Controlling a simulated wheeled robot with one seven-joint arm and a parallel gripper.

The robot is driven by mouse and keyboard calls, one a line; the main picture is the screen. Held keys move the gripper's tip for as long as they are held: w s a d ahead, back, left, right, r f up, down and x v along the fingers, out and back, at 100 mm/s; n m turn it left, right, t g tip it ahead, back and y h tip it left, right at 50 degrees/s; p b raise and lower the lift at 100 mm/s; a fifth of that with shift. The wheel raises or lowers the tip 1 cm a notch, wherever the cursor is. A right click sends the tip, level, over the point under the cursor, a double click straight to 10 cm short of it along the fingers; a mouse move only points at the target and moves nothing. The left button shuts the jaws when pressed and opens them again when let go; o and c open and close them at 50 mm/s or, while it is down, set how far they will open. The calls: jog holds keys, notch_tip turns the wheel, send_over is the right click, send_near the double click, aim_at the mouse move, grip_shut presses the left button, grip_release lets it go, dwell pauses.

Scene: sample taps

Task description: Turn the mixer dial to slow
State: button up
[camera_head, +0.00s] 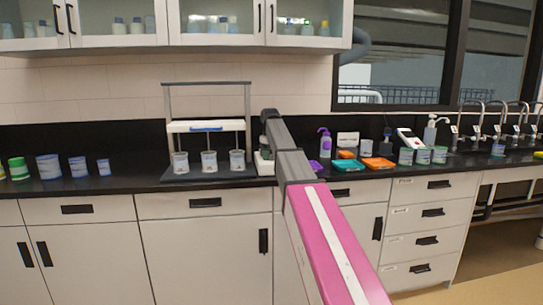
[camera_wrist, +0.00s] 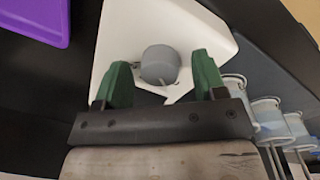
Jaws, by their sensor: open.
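The mixer (camera_wrist: 190,35) is a white body with a round grey dial (camera_wrist: 160,65) on its face, seen in the wrist view. Small dark marks show beside the dial; I cannot read them or tell the setting. My gripper (camera_wrist: 162,80) has two green fingers, open, one on each side of the dial with gaps between. I cannot tell how far it stands off the face. In the head view the mixer (camera_head: 263,165) is mostly hidden behind my arm, on the black counter.
A stand (camera_head: 208,173) with several cups is just left of the mixer; the cups also show right in the wrist view (camera_wrist: 268,115). A purple tray (camera_wrist: 38,18) is at upper left there. Bottles and coloured trays (camera_head: 378,163) lie right of my arm.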

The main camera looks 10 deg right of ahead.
jog(key=c, duration=0.9)
jog(key=shift+m, duration=0.5)
jog(key=m, duration=0.3)
jog(key=shift+m, duration=0.4)
jog(key=m, duration=0.4)
jog(key=shift+w+m, duration=0.1)
jog(key=shift+m, duration=0.3)
jog(key=shift+g, duration=0.3)
jog(key=o, duration=0.9)
jog(key=shift+r, duration=0.15)
